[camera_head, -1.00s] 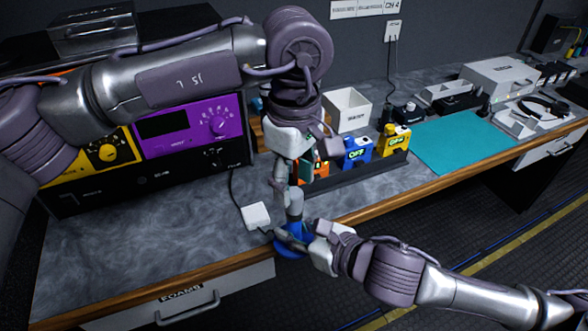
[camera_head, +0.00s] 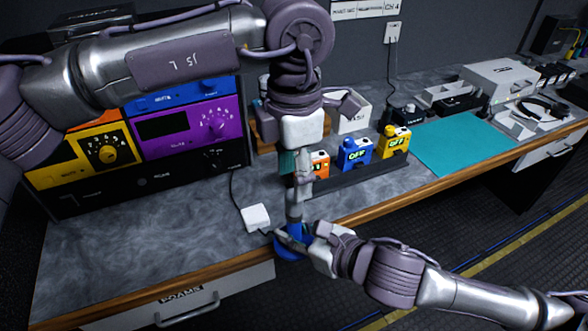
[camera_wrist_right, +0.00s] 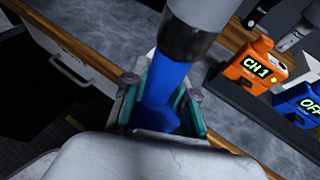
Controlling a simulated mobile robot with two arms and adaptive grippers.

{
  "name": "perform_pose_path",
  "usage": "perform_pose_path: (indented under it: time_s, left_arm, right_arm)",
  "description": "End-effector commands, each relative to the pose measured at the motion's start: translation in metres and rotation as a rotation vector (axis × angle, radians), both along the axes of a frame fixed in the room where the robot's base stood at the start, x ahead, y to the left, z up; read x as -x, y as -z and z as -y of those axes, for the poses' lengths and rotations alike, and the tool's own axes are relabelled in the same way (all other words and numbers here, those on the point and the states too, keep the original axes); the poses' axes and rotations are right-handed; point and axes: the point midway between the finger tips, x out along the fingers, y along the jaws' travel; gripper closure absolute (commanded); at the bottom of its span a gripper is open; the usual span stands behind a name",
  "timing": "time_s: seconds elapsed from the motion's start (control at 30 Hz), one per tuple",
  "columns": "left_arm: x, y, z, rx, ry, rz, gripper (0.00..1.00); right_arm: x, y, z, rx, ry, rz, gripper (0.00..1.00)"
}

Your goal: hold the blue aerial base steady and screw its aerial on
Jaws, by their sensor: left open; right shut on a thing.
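The blue aerial base (camera_head: 291,250) stands at the bench's front edge in the head view. My right gripper (camera_head: 296,236) is shut on it from the right. In the right wrist view the base's blue stem (camera_wrist_right: 165,90) sits between the teal pads of my right gripper (camera_wrist_right: 158,105). The grey aerial (camera_head: 294,207) stands upright on the base, and its dark lower end (camera_wrist_right: 190,38) meets the blue stem in the wrist view. My left gripper (camera_head: 298,172) is open, pointing down at the aerial's upper part. Its fingers partly hide the aerial, so I cannot tell whether they touch it.
A white box (camera_head: 256,217) with a cable lies left of the base. Orange, blue (camera_head: 356,154) and yellow (camera_head: 395,141) packs stand in a dark rack behind right. A teal mat (camera_head: 465,143) lies farther right. Coloured rack units (camera_head: 190,132) stand at left.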

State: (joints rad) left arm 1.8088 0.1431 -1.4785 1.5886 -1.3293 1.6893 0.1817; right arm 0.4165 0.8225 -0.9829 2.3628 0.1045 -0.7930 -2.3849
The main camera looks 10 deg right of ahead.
Motion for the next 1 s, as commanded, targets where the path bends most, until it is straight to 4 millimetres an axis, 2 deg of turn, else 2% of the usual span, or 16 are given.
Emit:
perform_pose_path:
  time_s: [0.5, 0.7, 0.97, 1.0]
  left_arm:
    - [0.001, 0.068, 0.0, -0.001, 0.001, -0.002, 0.48]
    - [0.001, 0.078, 0.0, -0.001, 0.002, 0.0, 0.48]
    - [0.0, 0.079, 0.0, 0.0, 0.002, 0.0, 0.48]
    - [0.0, 0.079, 0.0, 0.0, 0.002, 0.0, 0.55]
  right_arm:
    - [0.0, -0.002, 0.0, -0.002, -0.001, 0.003, 1.0]
    - [0.0, -0.002, 0.0, -0.002, -0.001, 0.003, 1.0]
    - [0.0, -0.001, 0.0, -0.002, -0.001, 0.003, 1.0]
    - [0.0, -0.001, 0.0, -0.002, -0.001, 0.003, 1.0]
